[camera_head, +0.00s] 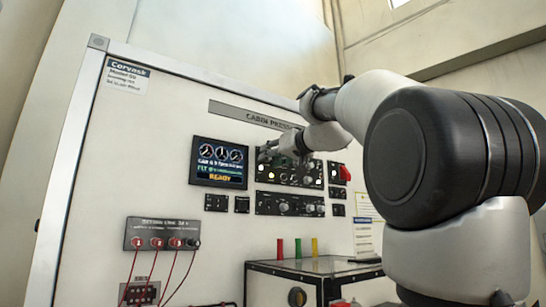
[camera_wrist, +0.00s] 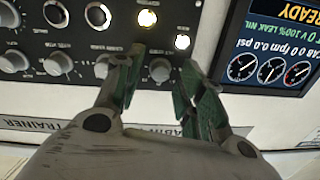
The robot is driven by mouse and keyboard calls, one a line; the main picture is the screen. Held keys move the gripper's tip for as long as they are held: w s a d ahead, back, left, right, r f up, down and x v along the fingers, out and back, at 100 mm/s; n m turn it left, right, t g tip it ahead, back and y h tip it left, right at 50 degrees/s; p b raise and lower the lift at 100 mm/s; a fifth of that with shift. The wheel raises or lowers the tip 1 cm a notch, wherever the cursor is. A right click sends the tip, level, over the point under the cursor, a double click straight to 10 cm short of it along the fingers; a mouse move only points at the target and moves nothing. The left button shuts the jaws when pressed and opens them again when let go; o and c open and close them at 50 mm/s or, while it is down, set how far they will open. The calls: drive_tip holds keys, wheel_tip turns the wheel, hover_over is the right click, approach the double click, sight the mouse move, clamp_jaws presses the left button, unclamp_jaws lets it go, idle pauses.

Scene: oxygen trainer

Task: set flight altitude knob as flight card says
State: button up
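The black upper control panel (camera_head: 318,176) is on the white trainer wall, with several grey knobs. The labels are too small to tell which one is the flight altitude knob. My gripper (camera_head: 268,153) is at this panel's left end. In the wrist view, which shows the panel upside down, my gripper (camera_wrist: 164,62) is open, its green-padded fingers apart at the panel face. A grey knob (camera_wrist: 160,71) shows between the fingers; I cannot tell whether they touch it. Another grey knob (camera_wrist: 103,66) is beside the left finger. I cannot identify the flight card for certain.
A dark display (camera_head: 219,162) reading READY is left of the panel; it also shows in the wrist view (camera_wrist: 276,50). A second black panel (camera_head: 290,204) is below. Red leads hang from a jack box (camera_head: 162,234).

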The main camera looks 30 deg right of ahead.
clamp_jaws()
drive_tip(key=shift+m, duration=0.4)
drive_tip(key=shift+m+h, duration=0.3)
drive_tip(key=shift+m, duration=8.4)
drive_tip(key=shift+f, duration=0.1)
